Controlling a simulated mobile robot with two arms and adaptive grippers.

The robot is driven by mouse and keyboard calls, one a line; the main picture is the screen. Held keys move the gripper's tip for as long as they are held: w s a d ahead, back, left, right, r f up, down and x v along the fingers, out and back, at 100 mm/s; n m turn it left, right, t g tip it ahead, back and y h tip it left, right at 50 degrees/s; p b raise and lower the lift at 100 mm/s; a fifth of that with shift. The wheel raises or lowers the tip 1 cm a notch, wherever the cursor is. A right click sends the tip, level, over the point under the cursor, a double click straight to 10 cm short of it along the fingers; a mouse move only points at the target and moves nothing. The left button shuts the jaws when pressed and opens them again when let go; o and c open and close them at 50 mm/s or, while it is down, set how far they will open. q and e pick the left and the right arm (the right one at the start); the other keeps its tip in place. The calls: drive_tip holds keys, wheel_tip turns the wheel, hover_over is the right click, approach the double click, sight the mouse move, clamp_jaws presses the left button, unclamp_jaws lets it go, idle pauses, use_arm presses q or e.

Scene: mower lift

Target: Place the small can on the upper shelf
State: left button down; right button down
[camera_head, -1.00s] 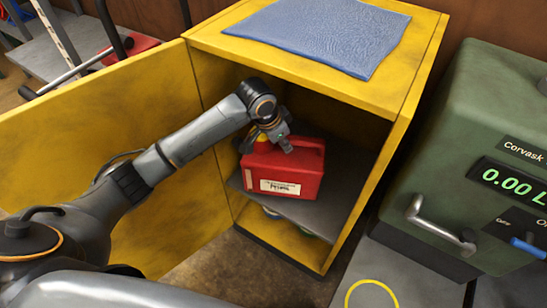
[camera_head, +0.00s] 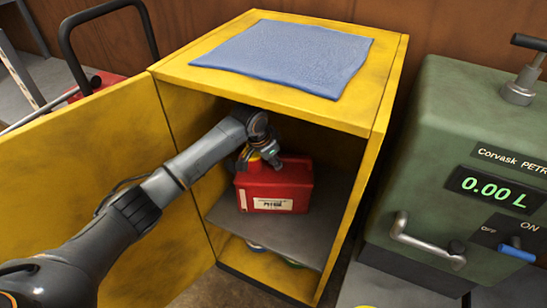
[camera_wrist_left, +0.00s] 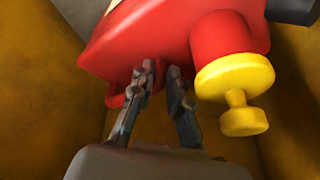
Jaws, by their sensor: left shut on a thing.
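The small can, a red petrol can (camera_head: 270,185) with a white label, is inside the yellow cabinet at the upper shelf (camera_head: 280,230), a grey board. Whether its base touches the shelf I cannot tell. My left gripper (camera_head: 268,158) reaches in through the open front and is at the top of the can. In the left wrist view its fingers (camera_wrist_left: 165,88) are shut on the red can (camera_wrist_left: 125,50), at its handle. The can's yellow cap (camera_wrist_left: 238,90) is beside the fingers. My right gripper is not in view.
The yellow cabinet door (camera_head: 100,190) stands open at the left. A blue cloth (camera_head: 285,55) lies on the cabinet top. Below the shelf, round items (camera_head: 257,248) show partly. A green pump (camera_head: 470,180) reading 0.00 stands at the right. The shelf has free room right of the can.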

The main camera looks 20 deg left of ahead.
use_arm(q)
drive_tip(key=shift+w+r, duration=0.1)
drive_tip(key=shift+r, duration=0.05)
drive_tip(key=c, duration=1.3)
unclamp_jaws()
drive_tip(key=shift+f, duration=0.2)
